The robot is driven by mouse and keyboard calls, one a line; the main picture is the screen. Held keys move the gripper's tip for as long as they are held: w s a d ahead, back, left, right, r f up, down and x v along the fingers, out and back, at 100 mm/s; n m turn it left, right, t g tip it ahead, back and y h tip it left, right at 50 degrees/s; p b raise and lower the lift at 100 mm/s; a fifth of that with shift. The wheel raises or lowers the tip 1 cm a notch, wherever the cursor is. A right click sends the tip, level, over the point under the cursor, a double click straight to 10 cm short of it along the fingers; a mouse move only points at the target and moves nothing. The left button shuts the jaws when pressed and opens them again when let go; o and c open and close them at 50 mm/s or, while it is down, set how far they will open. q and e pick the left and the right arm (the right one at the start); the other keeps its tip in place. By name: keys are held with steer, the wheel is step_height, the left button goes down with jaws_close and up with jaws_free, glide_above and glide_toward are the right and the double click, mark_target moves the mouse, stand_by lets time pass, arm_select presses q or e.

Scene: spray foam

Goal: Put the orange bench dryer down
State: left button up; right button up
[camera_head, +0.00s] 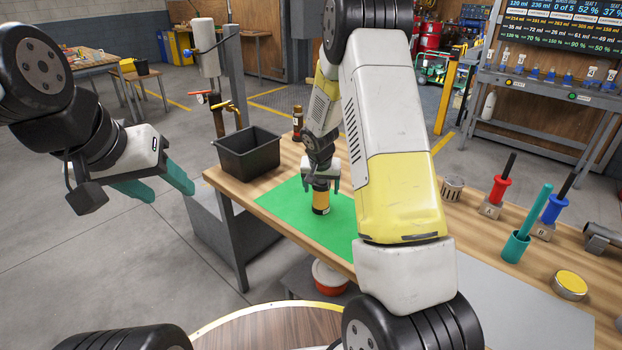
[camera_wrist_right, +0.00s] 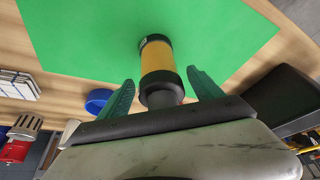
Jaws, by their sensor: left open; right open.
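The orange bench dryer (camera_head: 321,199), a yellow-orange cylinder with black ends, stands upright on the green mat (camera_head: 283,200). In the right wrist view the dryer (camera_wrist_right: 157,62) sits between the teal fingers. My right gripper (camera_head: 321,184) is above it and open, with one finger on each side; gaps show between the fingers and the body in the wrist view (camera_wrist_right: 160,88). My left gripper (camera_head: 158,186) is open and empty, over the floor left of the table. My right arm hides part of the mat.
A black bin (camera_head: 247,154) and a dark bottle (camera_head: 297,122) stand behind the mat. To the right are a metal cup (camera_head: 452,188), a red-handled tool (camera_head: 499,190), a teal holder (camera_head: 516,247) and a yellow-lidded tin (camera_head: 570,285). The mat around the dryer is clear.

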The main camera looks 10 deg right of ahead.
steer(key=s+a+r+n+y, duration=0.1)
steer(key=s+r, duration=0.7)
steer(key=r, duration=0.3)
steer(key=s+a+r+y, duration=0.1)
steer(key=s+r, duration=0.7)
steer(key=r, duration=0.4)
steer(key=s+a+r+n+t, duration=0.1)
steer(key=s+r, duration=0.1)
steer(key=s, duration=0.6)
steer(key=s+a+r+n+t+y, duration=0.1)
steer(key=s+r+n, duration=0.1)
steer(key=s, duration=0.7)
steer(key=shift+s+a+r+y, duration=0.25)
steer(key=shift+a+r+y, duration=0.05)
